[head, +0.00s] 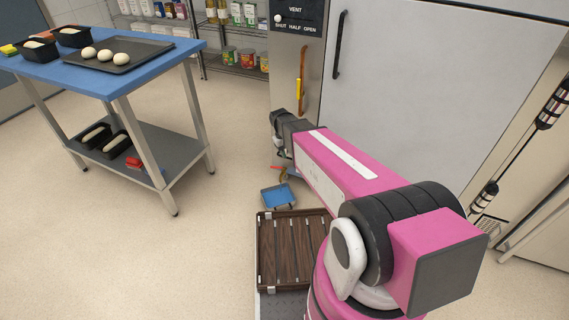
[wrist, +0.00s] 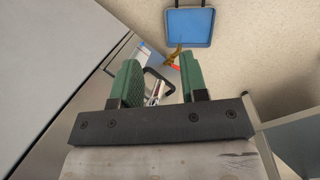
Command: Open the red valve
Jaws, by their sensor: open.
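The red valve shows in the head view as a small red handle (head: 276,168) with a brass-coloured body beside it, low at the foot of the oven front and just beyond my arm's end. In the wrist view the red part (wrist: 175,66) lies just beyond my fingertips, between them and below the blue tray. My gripper (wrist: 160,70) has two green fingers, spread wide with nothing held between them. In the head view my arm's dark end hides the fingers. The valve's lower parts and the exact handle angle are too small to tell.
A blue tray (head: 278,197) lies on the floor near the valve. The oven front has a large door (head: 420,100) with a black handle (head: 340,45) and a vent panel (head: 297,17). A blue-topped table (head: 175,62) stands at left, with clear floor between.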

